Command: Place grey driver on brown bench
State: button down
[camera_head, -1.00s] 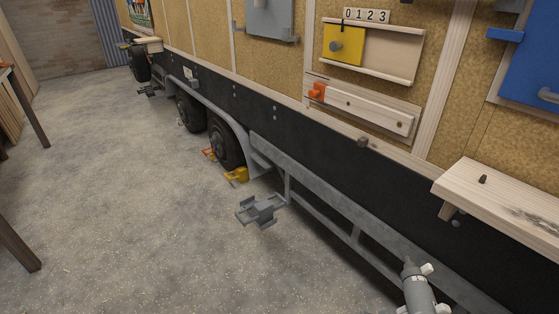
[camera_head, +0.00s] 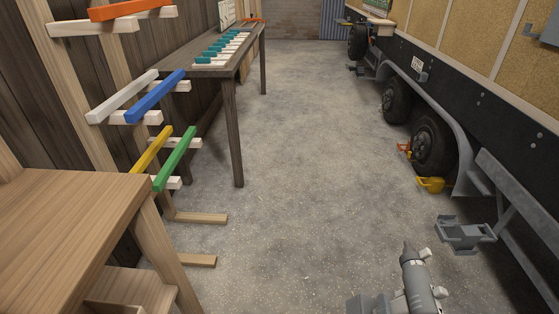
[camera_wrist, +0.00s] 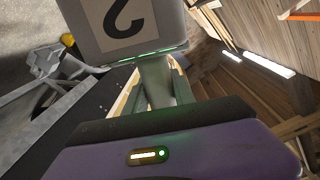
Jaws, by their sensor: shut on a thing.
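In the wrist view, a grey driver (camera_wrist: 130,40) shows as a blocky grey body with a dark hook-shaped mark on a pale label. A narrower grey part runs from it towards my gripper (camera_wrist: 155,85). My gripper is shut on it; the fingertips are mostly hidden, and its purple housing fills the bottom of the view. A brown bench (camera_head: 65,215) with a plain wooden top stands at the near left. The visible part of its top is bare.
A darker long table (camera_head: 205,70) with teal and white pieces stands farther back along the left wall. Coloured bars (camera_head: 175,158) rest on wall pegs beside the bench. The trailer (camera_head: 500,125) lines the right side, with a grey bracket (camera_head: 465,233) low beside it. The floor between is clear.

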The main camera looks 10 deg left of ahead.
aim_at(23, 254)
jog(key=i+l+u, duration=0.2)
jog(key=u, duration=0.25)
jog(key=i+l+u, duration=0.2)
jog(key=u, duration=0.2)
jog(key=l, duration=0.1)
